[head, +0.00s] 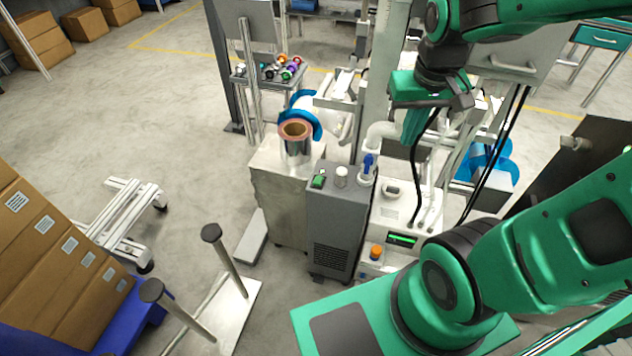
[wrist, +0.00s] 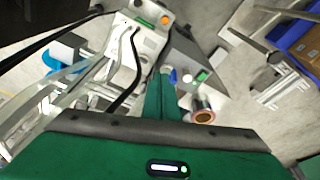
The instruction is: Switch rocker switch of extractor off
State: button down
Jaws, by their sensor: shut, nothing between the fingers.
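The extractor (head: 335,225) is a grey cabinet with a dark vent grille, standing in the middle of the head view. Its green rocker switch (head: 319,180) sits at the left of the top, beside a white round fitting (head: 341,176). Which way the rocker is tilted is too small to tell. In the wrist view the extractor (wrist: 185,58) and the green switch (wrist: 202,76) show right of my fingers. My gripper (head: 411,138) is shut and empty, pointing down, above and to the right of the extractor, apart from the switch. Its green fingers also show in the wrist view (wrist: 162,78).
A blue valve on a white pipe (head: 367,167) stands right of the switch. A white machine (head: 390,212) with a green display adjoins the extractor's right side. Left is a metal cabinet with a copper-coloured reel (head: 296,130). A grey post (head: 376,85) rises behind. Boxes (head: 55,260) stand front left.

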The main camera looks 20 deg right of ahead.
jog(key=w+a+f+h, duration=0.2)
jog(key=w+a+f, duration=0.3)
jog(key=w+f, duration=0.45)
jog(key=n+t+h, duration=0.2)
jog(key=h, duration=0.1)
send_over(316, 182)
jog(key=w, duration=0.2)
notch_tip(316, 182, down, 7)
jog(key=shift+s+d+r, duration=0.2)
jog(key=shift+s+d, duration=0.05)
jog(key=shift+d, duration=0.2)
jog(key=shift+s+a+f, duration=0.15)
jog(key=shift+s+f, duration=0.05)
jog(key=shift+f, duration=1.25)
jog(key=shift+s+a+f, duration=0.15)
jog(key=shift+s+f, duration=0.1)
jog(key=shift+f, duration=1.2)
jog(key=shift+s+a+f, duration=0.15)
jog(key=shift+s+f, duration=0.05)
jog(key=shift+f, duration=1.25)
jog(key=shift+s+f, duration=0.1)
jog(key=shift+f, duration=0.45)
jog(key=shift+r, duration=0.15)
jog(key=shift+r, duration=0.5)
